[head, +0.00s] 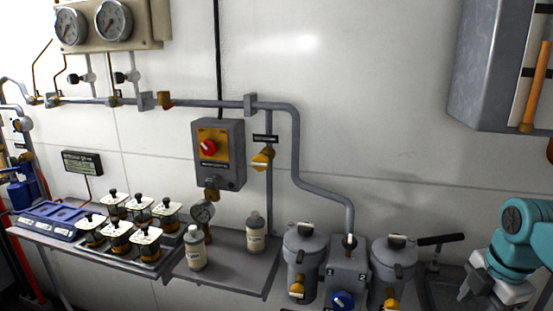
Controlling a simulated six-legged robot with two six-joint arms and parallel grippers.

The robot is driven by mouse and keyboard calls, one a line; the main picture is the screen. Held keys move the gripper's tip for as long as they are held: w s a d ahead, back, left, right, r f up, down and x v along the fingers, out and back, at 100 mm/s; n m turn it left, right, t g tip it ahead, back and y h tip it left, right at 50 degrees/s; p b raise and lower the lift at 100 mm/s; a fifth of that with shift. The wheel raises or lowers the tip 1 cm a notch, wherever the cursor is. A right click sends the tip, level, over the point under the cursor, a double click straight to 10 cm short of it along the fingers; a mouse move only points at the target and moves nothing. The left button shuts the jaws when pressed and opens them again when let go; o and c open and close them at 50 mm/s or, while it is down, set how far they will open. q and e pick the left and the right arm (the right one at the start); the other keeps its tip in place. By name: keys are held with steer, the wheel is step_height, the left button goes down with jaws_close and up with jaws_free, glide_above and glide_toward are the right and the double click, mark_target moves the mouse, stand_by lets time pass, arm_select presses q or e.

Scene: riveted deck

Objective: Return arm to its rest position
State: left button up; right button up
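My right arm (522,238), teal with white and dark parts, comes in at the lower right edge. Its dark end, my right gripper (472,284), is small and partly cut off by the frame, so I cannot tell whether it is open or shut. It appears close to the black lever handle and the grey canister at the lower right. No held object can be made out. My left arm and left gripper are not in view.
Grey canisters (393,266) flank a valve block (347,272) with a blue knob. A shelf (225,272) bears two bottles. Several lidded jars (117,236) stand on a bench at left. A grey cabinet (492,70) hangs upper right.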

steer(key=w+a+f+m+y, duration=0.1)
steer(key=a+f+m, duration=0.3)
steer(key=a+f, duration=0.55)
steer(key=w+a+f+m+y, duration=0.15)
steer(key=a+f+m, duration=0.3)
steer(key=f, duration=1.05)
steer(key=s+a+f+m, duration=0.6)
steer(key=s+f, duration=0.1)
steer(key=s, duration=0.2)
steer(key=s+a+f+m+g+y, duration=0.1)
steer(key=s+a+f+m, duration=0.5)
steer(key=s+f, duration=0.2)
steer(key=shift+s+a+f+p, duration=0.15)
steer(key=shift+s+a+p, duration=0.3)
steer(key=shift+s, duration=0.65)
steer(key=shift+y, duration=0.25)
